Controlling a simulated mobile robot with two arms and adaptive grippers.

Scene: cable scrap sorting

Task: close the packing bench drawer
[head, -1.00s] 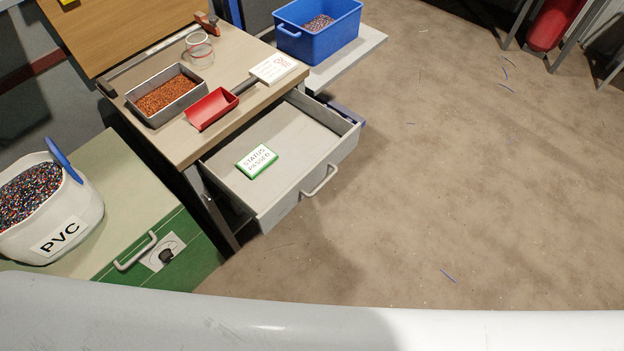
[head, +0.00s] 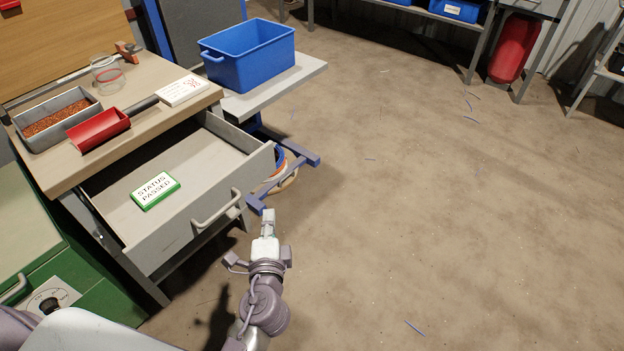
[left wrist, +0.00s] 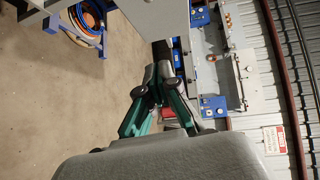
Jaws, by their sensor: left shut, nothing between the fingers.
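The packing bench drawer (head: 182,228) is pulled out from under the bench top (head: 150,85) in the head view. Its grey handle (head: 217,208) is on the front panel. A green-edged card reading "STATUS PASSED" (head: 155,190) lies inside the drawer. My left gripper (head: 267,218) is shut and empty, in front of and to the right of the handle, with a visible gap in the picture. It also shows in the left wrist view (left wrist: 158,75), fingers together. My right gripper is in neither current view.
A blue bin (head: 250,62) stands on a side shelf beside the bench. On the bench top are a metal tray of copper granules (head: 35,138), a red scoop (head: 98,131) and a clear jar (head: 108,80). A green cabinet (head: 55,240) stands left. Open floor lies right.

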